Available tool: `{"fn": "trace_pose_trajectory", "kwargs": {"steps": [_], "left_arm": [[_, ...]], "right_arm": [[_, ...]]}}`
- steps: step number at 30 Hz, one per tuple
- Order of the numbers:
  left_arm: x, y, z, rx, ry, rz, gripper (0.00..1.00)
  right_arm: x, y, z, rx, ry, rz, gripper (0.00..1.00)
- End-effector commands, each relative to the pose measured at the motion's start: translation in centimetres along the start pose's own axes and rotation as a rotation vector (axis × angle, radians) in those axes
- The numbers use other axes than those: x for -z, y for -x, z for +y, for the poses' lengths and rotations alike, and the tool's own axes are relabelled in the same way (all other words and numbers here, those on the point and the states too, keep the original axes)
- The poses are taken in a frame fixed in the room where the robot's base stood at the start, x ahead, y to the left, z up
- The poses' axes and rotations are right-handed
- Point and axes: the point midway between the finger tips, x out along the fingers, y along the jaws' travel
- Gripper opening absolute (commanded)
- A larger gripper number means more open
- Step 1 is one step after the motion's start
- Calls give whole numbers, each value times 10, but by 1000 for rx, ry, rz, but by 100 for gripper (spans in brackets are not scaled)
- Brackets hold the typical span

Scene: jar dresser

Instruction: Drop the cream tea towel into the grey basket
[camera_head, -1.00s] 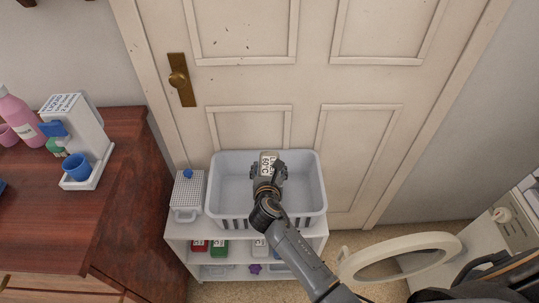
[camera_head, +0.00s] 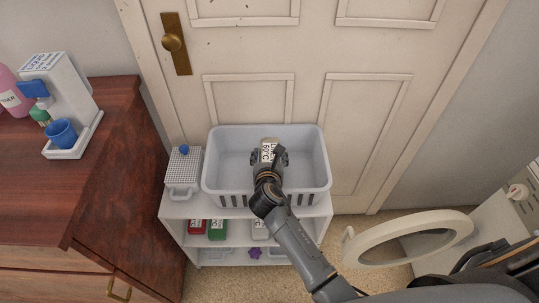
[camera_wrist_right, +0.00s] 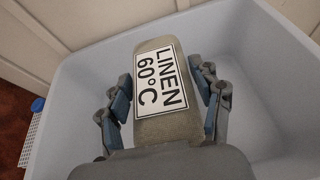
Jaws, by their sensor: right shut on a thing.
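The grey basket (camera_head: 222,165), a pale blue-grey tub with slots low in its front, stands on top of a white shelf unit in front of the door. My right gripper (camera_head: 268,158) is over the basket's middle and shut on the cream tea towel (camera_head: 269,142), a folded greyish-beige bundle. In the right wrist view the towel (camera_wrist_right: 165,130) sits between both fingers, its white label reading "LINEN 60°C". The basket's pale wall (camera_wrist_right: 80,75) surrounds it there and its floor looks empty. The towel's underside and its height above the floor are hidden. My left gripper is not in view.
A white perforated box (camera_head: 183,170) with a blue knob stands left of the basket. The shelf unit (camera_head: 322,228) holds several small items below. A wooden dresser (camera_head: 120,150) with a dispenser (camera_head: 72,105) is at left. A round open machine door (camera_head: 448,222) is at right.

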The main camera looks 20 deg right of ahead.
Motion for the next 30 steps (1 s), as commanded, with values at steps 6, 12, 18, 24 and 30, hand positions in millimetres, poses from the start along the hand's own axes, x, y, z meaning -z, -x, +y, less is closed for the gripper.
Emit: {"fn": "trace_pose_trajectory", "kwargs": {"steps": [6,12,18,24,30], "left_arm": [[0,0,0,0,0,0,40],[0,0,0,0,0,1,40],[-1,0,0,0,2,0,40],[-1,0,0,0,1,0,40],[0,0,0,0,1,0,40]], "right_arm": [[-1,0,0,0,0,0,88],[0,0,0,0,0,0,92],[0,2,0,0,0,0,92],[1,26,0,-1,0,0,92],[1,70,0,-1,-1,1,92]]}}
